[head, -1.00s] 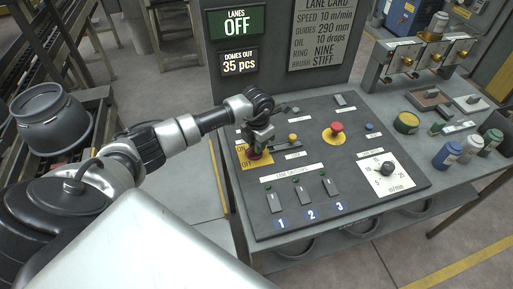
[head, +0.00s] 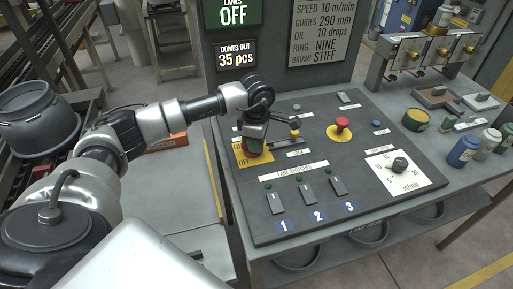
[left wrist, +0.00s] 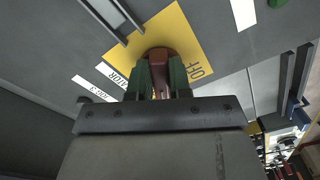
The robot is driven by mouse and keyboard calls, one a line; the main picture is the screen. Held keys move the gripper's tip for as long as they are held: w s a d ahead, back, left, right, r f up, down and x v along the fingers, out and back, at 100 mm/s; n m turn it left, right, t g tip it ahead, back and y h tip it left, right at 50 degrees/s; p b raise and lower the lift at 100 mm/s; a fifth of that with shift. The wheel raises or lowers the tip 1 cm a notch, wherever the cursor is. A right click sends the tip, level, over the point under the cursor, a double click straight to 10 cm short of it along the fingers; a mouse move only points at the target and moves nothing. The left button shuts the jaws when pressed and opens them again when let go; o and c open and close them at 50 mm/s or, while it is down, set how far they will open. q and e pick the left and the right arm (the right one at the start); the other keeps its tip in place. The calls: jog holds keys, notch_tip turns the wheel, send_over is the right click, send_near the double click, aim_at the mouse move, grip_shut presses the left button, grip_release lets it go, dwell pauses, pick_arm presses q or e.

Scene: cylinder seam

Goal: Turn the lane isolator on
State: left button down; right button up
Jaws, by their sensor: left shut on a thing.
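The lane isolator is a red rotary knob (head: 250,150) on a yellow plate (head: 243,157) marked ON and OFF, at the left of the sloped control panel (head: 260,220). My left gripper (head: 254,138) comes down on it from above and covers most of it. In the left wrist view, the gripper's two green-sided fingers (left wrist: 161,85) are shut on the knob (left wrist: 157,55), with the yellow plate (left wrist: 185,30) and the word OFF beside it. The lanes display (head: 233,13) reads OFF. My right gripper is not in view.
A red mushroom button (head: 342,123) on a yellow disc, a white speed dial (head: 398,168) and several lane switches (head: 307,192) share the panel. Bottles (head: 462,151) and a tin (head: 415,119) stand on the bench to the right.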

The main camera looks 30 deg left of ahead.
pick_arm(q)
jog(key=shift+s+m+b, duration=0.1)
jog(key=shift+m+b, duration=0.95)
jog(key=shift+m, duration=0.45)
jog(key=shift+r, duration=0.15)
jog(key=c, duration=1)
grip_release()
jog(key=shift+c, duration=0.2)
notch_tip(320, 180, up, 11)
jog(key=b, duration=0.1)
jog(key=shift+b, duration=0.3)
